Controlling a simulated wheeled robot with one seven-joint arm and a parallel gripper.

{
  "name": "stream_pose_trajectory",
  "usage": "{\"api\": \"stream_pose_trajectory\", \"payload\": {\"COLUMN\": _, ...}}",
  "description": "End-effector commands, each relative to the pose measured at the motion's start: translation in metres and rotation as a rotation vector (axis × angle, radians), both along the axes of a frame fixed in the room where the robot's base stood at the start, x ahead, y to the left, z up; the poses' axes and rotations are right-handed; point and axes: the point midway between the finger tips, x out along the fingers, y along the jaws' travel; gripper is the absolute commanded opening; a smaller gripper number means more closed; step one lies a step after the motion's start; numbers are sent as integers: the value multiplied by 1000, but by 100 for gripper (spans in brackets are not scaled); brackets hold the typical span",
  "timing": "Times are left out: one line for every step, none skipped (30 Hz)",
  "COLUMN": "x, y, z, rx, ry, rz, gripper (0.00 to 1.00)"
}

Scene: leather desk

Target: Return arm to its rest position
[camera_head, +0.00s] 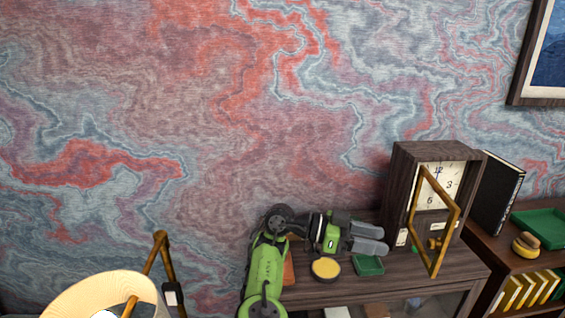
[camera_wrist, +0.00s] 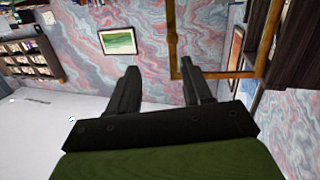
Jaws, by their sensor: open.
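My arm is green and black and lies folded low over the desk (camera_head: 440,268) in the head view. My gripper (camera_head: 372,238) is at its right end, with grey fingers pointing right toward the clock. In the wrist view the two black fingers (camera_wrist: 160,72) stand apart with nothing between them. A dark wooden clock (camera_head: 397,190) stands to the right of the fingers. Its brass-framed door (camera_head: 449,238) hangs open toward the front. In the wrist view the brass frame (camera_wrist: 217,75) shows by the right finger; whether they touch cannot be told.
A round yellow-topped tin (camera_head: 325,268) and a small green tray (camera_head: 368,265) sit below the gripper. A black book (camera_head: 498,195) stands right of the clock. A lamp shade (camera_head: 90,299) is at lower left. A shelf holds yellow books (camera_head: 527,290).

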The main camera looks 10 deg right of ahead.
Motion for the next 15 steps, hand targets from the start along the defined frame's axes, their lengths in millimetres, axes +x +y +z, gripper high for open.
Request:
{"api": "stream_pose_trajectory", "payload": {"x": -19, "y": -31, "z": 6, "rx": 117, "ry": 23, "rz": -63, "gripper": 49}}
{"api": "stream_pose_trajectory", "payload": {"x": -30, "y": -47, "z": 6, "rx": 196, "ry": 48, "rz": -89, "gripper": 49}}
{"api": "stream_pose_trajectory", "payload": {"x": -44, "y": -66, "z": 4, "rx": 297, "ry": 84, "rz": -110, "gripper": 49}}
{"api": "stream_pose_trajectory", "payload": {"x": -54, "y": -77, "z": 1, "rx": 369, "ry": 108, "rz": -117, "gripper": 49}}
{"api": "stream_pose_trajectory", "payload": {"x": -63, "y": -87, "z": -2, "rx": 437, "ry": 131, "rz": -116, "gripper": 49}}
{"api": "stream_pose_trajectory", "payload": {"x": -75, "y": -98, "z": -7, "rx": 527, "ry": 159, "rz": -110, "gripper": 49}}
{"api": "stream_pose_trajectory", "payload": {"x": -83, "y": -105, "z": -11, "rx": 596, "ry": 177, "rz": -97, "gripper": 49}}
{"api": "stream_pose_trajectory", "payload": {"x": -92, "y": -110, "z": -17, "rx": 667, "ry": 197, "rz": -79, "gripper": 49}}
{"api": "stream_pose_trajectory", "payload": {"x": -104, "y": -116, "z": -24, "rx": 766, "ry": 222, "rz": -42, "gripper": 49}}
{"api": "stream_pose_trajectory", "payload": {"x": -112, "y": -118, "z": -30, "rx": 838, "ry": 241, "rz": -3, "gripper": 49}}
{"api": "stream_pose_trajectory", "payload": {"x": -119, "y": -119, "z": -36, "rx": 909, "ry": 258, "rz": 40, "gripper": 49}}
{"api": "stream_pose_trajectory", "payload": {"x": -128, "y": -117, "z": -44, "rx": 993, "ry": 279, "rz": 111, "gripper": 49}}
{"api": "stream_pose_trajectory", "payload": {"x": -134, "y": -114, "z": -49, "rx": 1052, "ry": 293, "rz": 169, "gripper": 49}}
{"api": "stream_pose_trajectory", "payload": {"x": -140, "y": -109, "z": -53, "rx": 1104, "ry": 306, "rz": 234, "gripper": 49}}
{"api": "stream_pose_trajectory", "payload": {"x": -147, "y": -101, "z": -57, "rx": 1167, "ry": 322, "rz": 329, "gripper": 49}}
